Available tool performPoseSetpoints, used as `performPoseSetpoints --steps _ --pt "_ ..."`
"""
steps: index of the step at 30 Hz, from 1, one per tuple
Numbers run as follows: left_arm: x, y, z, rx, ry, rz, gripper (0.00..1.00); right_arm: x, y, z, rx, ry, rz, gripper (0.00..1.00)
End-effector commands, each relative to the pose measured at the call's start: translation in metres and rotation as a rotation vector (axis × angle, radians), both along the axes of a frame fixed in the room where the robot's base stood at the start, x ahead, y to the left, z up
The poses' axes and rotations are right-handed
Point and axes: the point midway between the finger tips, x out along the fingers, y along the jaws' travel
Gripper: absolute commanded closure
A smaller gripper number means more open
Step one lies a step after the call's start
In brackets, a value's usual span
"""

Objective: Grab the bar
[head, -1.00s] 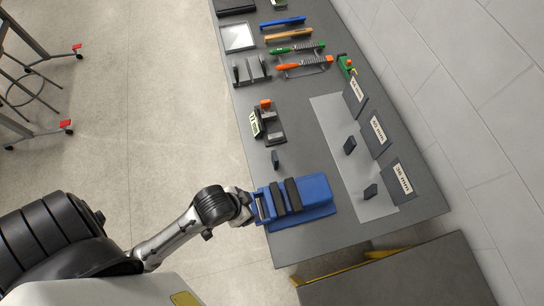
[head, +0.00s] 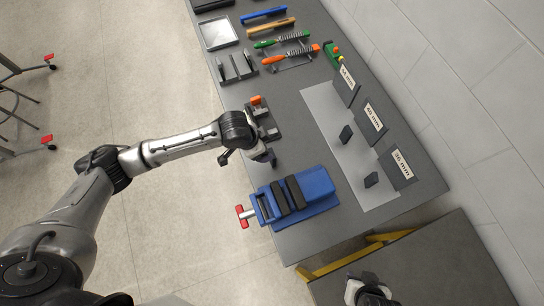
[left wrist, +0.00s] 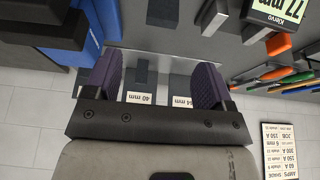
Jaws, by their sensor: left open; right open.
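In the left wrist view, a short dark bar (left wrist: 165,12) lies on the grey table at the top edge, beyond the fingertips. My left gripper (left wrist: 156,68) is open and empty, with its purple-padded fingers apart. In the head view, my left gripper (head: 266,158) is above the table's near edge, between the blue vise and the measuring stand. It hides the spot where the bar lay. My right gripper (head: 369,290) is at the bottom of the head view, open and away from the bar.
A blue vise (head: 318,184) with a red handle (head: 241,216) stands near the table corner. A measuring stand (head: 258,101) is beyond my left gripper. Dark blocks (head: 346,134) (head: 371,180) stand on a pale mat (head: 322,112) before size signs. Tools lie at the far end.

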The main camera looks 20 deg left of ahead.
Motion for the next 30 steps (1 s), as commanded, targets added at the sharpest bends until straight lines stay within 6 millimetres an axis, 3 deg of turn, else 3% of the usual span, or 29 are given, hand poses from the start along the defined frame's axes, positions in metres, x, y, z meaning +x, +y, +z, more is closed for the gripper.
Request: performPoseSetpoints --steps 9,22,30 --pt "0.014 -0.014 -0.049 0.0 0.002 0.001 0.23 0.0 -0.001 0.001 -0.004 -0.001 0.003 0.57" --pt "0.022 -0.021 -0.078 0.001 0.001 0.0 0.23 0.001 0.0 0.002 0.002 -0.003 -0.002 0.57" --pt "0.029 -0.026 -0.11 0.001 0.002 0.0 0.23 0.001 0.002 0.006 0.006 -0.003 -0.004 0.57"
